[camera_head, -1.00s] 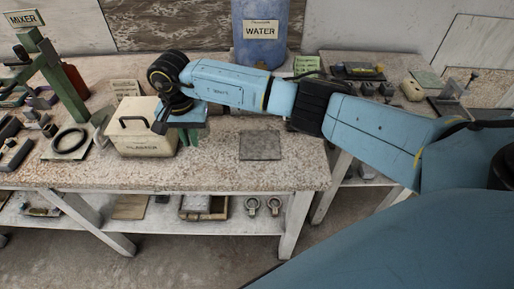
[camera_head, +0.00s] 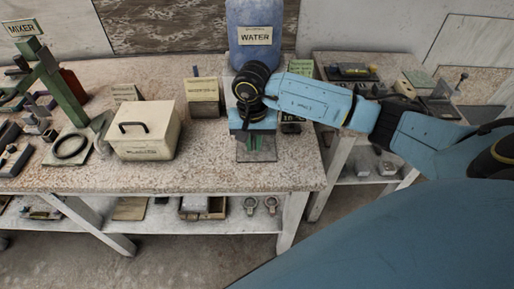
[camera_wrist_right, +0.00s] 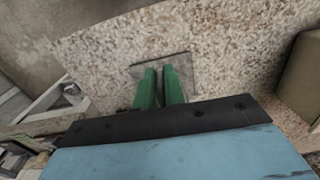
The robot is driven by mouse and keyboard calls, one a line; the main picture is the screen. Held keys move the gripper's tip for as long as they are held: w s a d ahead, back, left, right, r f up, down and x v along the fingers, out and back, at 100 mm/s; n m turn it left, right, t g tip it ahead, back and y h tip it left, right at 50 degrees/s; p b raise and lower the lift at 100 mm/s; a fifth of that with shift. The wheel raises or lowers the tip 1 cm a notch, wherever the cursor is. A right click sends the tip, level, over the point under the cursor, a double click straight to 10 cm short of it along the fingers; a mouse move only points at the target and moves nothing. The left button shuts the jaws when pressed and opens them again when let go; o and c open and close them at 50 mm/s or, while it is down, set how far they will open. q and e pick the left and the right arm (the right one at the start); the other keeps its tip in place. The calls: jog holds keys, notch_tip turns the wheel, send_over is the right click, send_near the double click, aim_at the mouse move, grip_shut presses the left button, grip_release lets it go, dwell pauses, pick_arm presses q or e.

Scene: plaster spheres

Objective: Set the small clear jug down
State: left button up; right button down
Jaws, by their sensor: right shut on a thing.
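My right gripper (camera_head: 254,152) points down over the grey square plate (camera_head: 270,157) on the speckled bench. In the right wrist view, its two green fingers (camera_wrist_right: 159,88) stand close together over the same plate (camera_wrist_right: 184,64). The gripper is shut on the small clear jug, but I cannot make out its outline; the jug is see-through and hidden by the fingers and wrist. I cannot tell whether it touches the plate. My left gripper is not in view.
A cream plaster box (camera_head: 145,130) with a black handle stands left of my gripper. A smaller labelled box (camera_head: 203,98) is behind it. The blue water barrel (camera_head: 255,35) stands at the back. The bench front (camera_head: 210,172) is clear.

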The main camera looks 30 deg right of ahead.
jog(key=shift+s+d+f, duration=0.1)
jog(key=shift+d+f, duration=0.1)
jog(key=shift+f, duration=0.7)
jog(key=shift+s+d+f, duration=0.1)
jog(key=shift+d+f, duration=0.05)
jog(key=shift+f, duration=0.7)
jog(key=shift+f, duration=0.1)
jog(key=c, duration=1.5)
grip_release()
notch_tip(320, 180, up, 12)
jog(key=shift+r, duration=0.15)
